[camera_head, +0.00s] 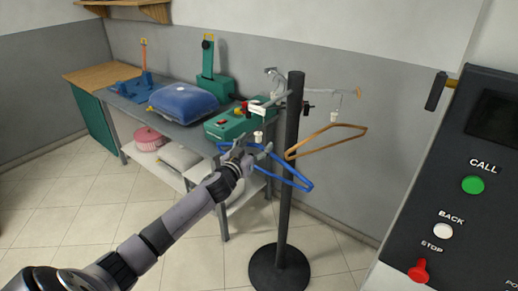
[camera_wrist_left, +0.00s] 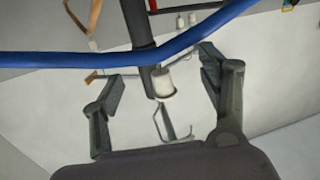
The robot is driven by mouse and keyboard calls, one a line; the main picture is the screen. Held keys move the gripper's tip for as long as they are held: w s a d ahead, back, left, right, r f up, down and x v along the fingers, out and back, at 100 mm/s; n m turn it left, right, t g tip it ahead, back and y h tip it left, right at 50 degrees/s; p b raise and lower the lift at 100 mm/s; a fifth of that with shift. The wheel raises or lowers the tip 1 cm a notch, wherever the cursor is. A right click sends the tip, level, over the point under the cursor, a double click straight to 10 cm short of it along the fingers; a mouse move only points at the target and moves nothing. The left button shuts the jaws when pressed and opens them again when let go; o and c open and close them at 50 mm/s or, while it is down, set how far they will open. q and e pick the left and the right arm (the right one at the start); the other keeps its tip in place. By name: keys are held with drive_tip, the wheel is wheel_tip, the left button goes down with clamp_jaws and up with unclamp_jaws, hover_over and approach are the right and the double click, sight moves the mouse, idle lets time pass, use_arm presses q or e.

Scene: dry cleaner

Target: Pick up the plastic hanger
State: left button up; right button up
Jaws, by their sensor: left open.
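The blue plastic hanger (camera_head: 307,187) hangs at the dark coat stand, partly hidden behind my left gripper and arm. In the left wrist view its blue bar (camera_wrist_left: 105,61) crosses the upper part of the picture. My left gripper (camera_head: 256,153) is beside the hanger. The left wrist view shows the gripper's two fingers (camera_wrist_left: 161,75) spread apart. A white cylindrical piece (camera_wrist_left: 162,84) with a thin metal hook shows between them. I see no grip on the hanger. My right gripper is not in view.
The coat stand's pole (camera_head: 293,130) rises from a round base (camera_head: 279,271). A wooden hanger (camera_head: 330,131) hangs at its right. A dark control panel (camera_head: 450,190) stands close at right.

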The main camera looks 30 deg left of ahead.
use_arm(q)
drive_tip(key=shift+w+a+f, duration=0.1)
drive_tip(key=shift+w, duration=1.15)
drive_tip(key=shift+s, duration=0.1)
clamp_jaws()
